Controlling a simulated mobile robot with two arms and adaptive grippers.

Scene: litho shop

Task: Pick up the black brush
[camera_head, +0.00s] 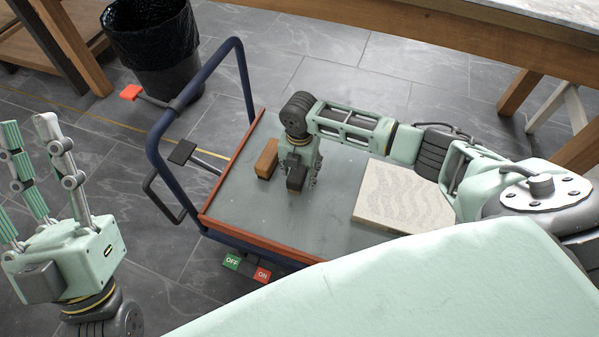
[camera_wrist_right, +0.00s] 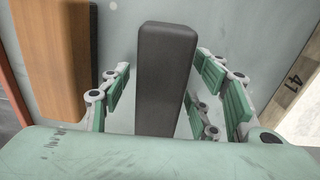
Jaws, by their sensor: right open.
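The black brush (camera_head: 297,178) is a dark oblong block on the grey bed of the cart (camera_head: 240,205). In the right wrist view the brush (camera_wrist_right: 166,72) stands out between the green finger pads, with a gap on both sides. My right gripper (camera_head: 299,184) is over the cart, pointing down, open around the brush and not closed on it. The brush's underside is hidden. My left gripper (camera_head: 28,128) is at the far left, away from the cart, with its fingers pointing up, spread and empty.
A brown wooden block (camera_head: 267,158) lies just left of the brush. A pale patterned slab (camera_head: 395,205) lies to the right on the cart. The cart's blue handle (camera_head: 160,150) rises at the left. A black bin (camera_head: 155,45) and wooden tables stand behind.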

